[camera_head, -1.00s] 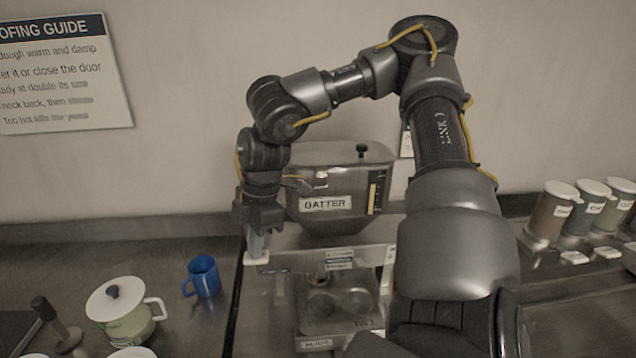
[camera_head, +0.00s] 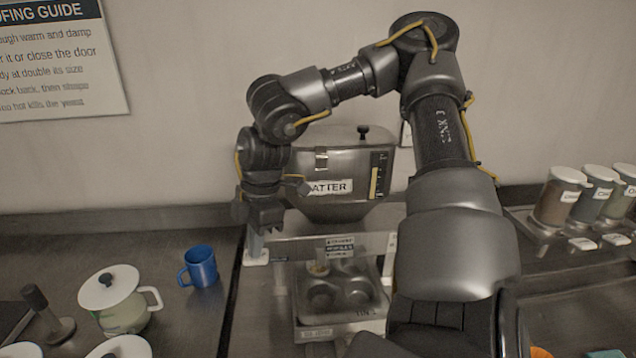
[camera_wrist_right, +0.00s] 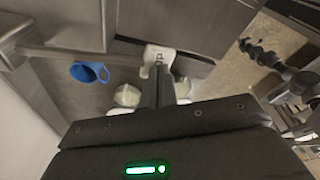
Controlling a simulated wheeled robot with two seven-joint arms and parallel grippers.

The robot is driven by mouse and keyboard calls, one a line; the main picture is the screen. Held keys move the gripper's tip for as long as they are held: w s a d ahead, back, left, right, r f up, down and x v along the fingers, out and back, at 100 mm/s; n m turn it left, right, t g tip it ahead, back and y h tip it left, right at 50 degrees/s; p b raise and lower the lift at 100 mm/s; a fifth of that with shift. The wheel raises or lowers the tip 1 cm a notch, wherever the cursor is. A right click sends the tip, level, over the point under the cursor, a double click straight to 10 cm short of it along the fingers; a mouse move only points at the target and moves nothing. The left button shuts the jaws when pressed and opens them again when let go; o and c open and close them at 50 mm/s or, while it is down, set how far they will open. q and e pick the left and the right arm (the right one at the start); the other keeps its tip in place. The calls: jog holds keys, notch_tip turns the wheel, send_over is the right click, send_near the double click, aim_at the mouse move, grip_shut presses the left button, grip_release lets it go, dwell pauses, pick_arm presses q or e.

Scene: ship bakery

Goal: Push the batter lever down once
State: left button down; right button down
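The steel batter dispenser (camera_head: 345,165) stands against the wall, its front label partly hidden by my right gripper. My left gripper is not in view.
A muffin tin (camera_head: 345,293) sits below the dispenser. A blue mug (camera_head: 201,268) and a white lidded pot (camera_head: 112,300) stand to the left. Lidded jars (camera_head: 556,203) stand at right. My right arm covers the area just right of the dispenser.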

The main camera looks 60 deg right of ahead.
jog(key=shift+f, duration=0.4)
jog(key=shift+r, duration=0.2)
jog(key=shift+w+a+p+v, duration=0.1)
jog(key=shift+a+p+v, duration=0.1)
jog(key=shift+p+v, duration=0.65)
jog(key=shift+w+a+p+v, duration=0.1)
jog(key=shift+a+p+v, duration=0.15)
jog(key=shift+v, duration=0.95)
jog(key=shift+a+p+v, duration=0.15)
jog(key=shift+p+v, duration=0.5)
jog(key=shift+v, duration=0.4)
jog(key=shift+r, duration=0.55)
jog(key=a+p+v, duration=0.1)
jog(key=p+v, duration=0.2)
jog(key=v, duration=0.3)
jog(key=shift+w, duration=0.2)
jog(key=shift+r, duration=0.1)
